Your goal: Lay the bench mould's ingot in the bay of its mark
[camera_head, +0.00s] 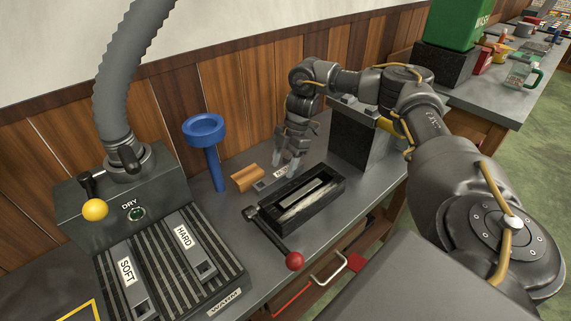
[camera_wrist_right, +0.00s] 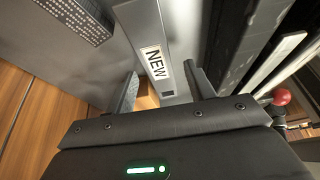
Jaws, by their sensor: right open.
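The bench mould is a black open box (camera_head: 326,203) at the middle of the bench, with a pale grey bar (camera_head: 299,192) lying in its cavity. A lever with a red ball (camera_head: 294,261) sits at its front. My right gripper (camera_head: 291,158) is open behind the mould, pointing down. In the right wrist view its fingers (camera_wrist_right: 163,92) stand on either side of a grey bar labelled NEW (camera_wrist_right: 146,22), with space between; I cannot tell whether they touch it. Grey bars labelled SOFT (camera_head: 126,271) and HARD (camera_head: 184,237) lie on a ribbed plate at left. My left gripper is not in view.
A blue funnel-topped post (camera_head: 205,131) and a tan block (camera_head: 247,178) stand left of the gripper. A machine marked DRY (camera_head: 119,202) with a hose and yellow knob is at left. A dark box (camera_head: 357,140) stands right of the mould. A wooden wall is behind.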

